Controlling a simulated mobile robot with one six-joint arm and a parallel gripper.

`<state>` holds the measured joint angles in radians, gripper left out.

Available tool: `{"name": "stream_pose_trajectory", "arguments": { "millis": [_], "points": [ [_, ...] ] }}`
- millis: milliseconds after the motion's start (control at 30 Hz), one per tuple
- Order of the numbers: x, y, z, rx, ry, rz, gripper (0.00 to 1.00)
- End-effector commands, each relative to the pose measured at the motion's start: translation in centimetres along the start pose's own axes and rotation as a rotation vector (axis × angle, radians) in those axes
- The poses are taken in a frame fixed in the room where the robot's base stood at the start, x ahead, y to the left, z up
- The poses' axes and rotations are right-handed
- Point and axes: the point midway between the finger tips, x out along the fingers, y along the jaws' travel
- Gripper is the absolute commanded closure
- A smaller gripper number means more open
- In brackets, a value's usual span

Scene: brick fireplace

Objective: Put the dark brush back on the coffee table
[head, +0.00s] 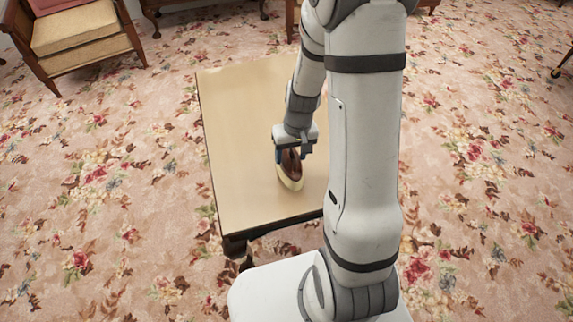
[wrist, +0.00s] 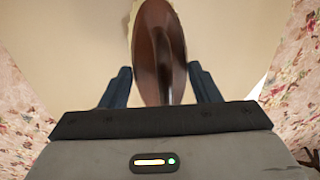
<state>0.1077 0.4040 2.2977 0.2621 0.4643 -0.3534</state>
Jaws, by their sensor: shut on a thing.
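The dark brush (head: 291,168) has a glossy brown back and a pale bristle side. It is between the fingers of my gripper (head: 293,152), which is shut on it. My arm hides the table's right part.
The visible tabletop is bare around the brush, with free room to the left and behind. A wooden armchair (head: 80,30) with a tan cushion stands at the back left. Floral carpet (head: 120,190) surrounds the table. Dark furniture legs show along the back edge.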

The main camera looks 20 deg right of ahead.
Motion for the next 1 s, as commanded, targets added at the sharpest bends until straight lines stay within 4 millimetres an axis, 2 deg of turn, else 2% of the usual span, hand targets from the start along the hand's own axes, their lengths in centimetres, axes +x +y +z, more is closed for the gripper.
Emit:
{"name": "stream_pose_trajectory", "arguments": {
  "millis": [233,567,600,867,1000],
  "points": [
    [3.4,0.4,0.1,0.001,-0.003,-0.001,0.69],
    [3.7,0.5,0.0,0.001,-0.001,0.0,0.69],
    [3.7,0.5,0.0,0.001,-0.001,0.0,0.43],
    [3.6,0.5,0.0,0.002,-0.001,0.0,0.22],
    [3.6,0.5,0.0,0.002,-0.001,0.0,0.22]
  ]
}}
